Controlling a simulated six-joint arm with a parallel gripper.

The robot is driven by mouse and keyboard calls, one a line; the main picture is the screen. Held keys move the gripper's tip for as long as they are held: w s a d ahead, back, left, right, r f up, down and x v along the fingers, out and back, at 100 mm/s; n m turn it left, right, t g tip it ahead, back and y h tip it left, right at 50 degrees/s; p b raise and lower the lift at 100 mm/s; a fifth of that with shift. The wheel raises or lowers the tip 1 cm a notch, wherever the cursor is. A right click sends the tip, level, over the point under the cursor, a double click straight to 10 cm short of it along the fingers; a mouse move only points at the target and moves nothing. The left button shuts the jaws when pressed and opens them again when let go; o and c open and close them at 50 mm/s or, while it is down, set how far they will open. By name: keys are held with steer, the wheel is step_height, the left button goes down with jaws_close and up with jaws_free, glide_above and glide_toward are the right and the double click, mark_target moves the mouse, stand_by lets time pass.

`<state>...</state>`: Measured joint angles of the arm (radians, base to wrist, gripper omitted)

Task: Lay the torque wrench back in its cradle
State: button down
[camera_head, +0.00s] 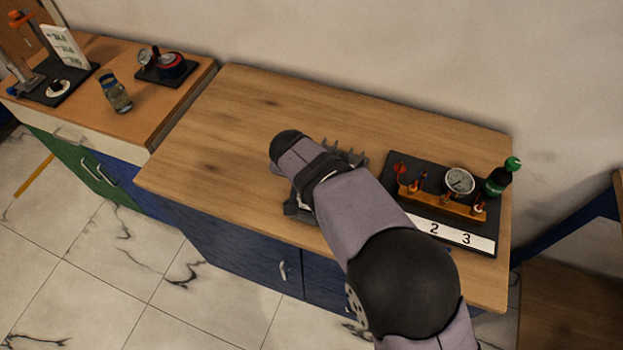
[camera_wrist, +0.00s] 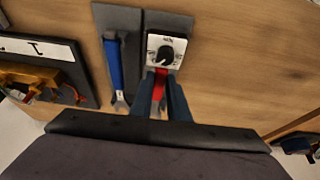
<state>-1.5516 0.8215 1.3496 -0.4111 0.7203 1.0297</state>
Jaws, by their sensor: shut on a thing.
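In the wrist view my gripper (camera_wrist: 161,98) has its two dark fingers around a red piece (camera_wrist: 160,78), just below a white plate with a black knob (camera_wrist: 166,48). I cannot tell if the red piece belongs to the plate's device. A blue-handled wrench (camera_wrist: 114,62), its open jaw toward the bottom of the picture, lies on a dark base beside the knob device, apart from my fingers. I cannot tell for sure which is the torque wrench. In the head view, grey prongs (camera_head: 343,152) show behind my arm, which hides my gripper and the tools.
A dark gauge board (camera_head: 437,168) with a round gauge (camera_head: 459,181) and number strip stands at the bench's right, with a green bottle (camera_head: 501,178) at its edge. The bench's left part is clear. A side bench holds a water bottle (camera_head: 116,95) and a red device (camera_head: 168,65).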

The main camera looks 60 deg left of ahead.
steer(key=shift+f+b, duration=0.55)
steer(key=shift+f, duration=0.05)
stand_by(0.4)
steer(key=c, duration=1.6)
jaws_free()
steer(key=shift+f, duration=0.1)
steer(key=shift+b+v, duration=1.2)
steer(key=shift+v, duration=2.6)
steer(key=shift+w, duration=0.15)
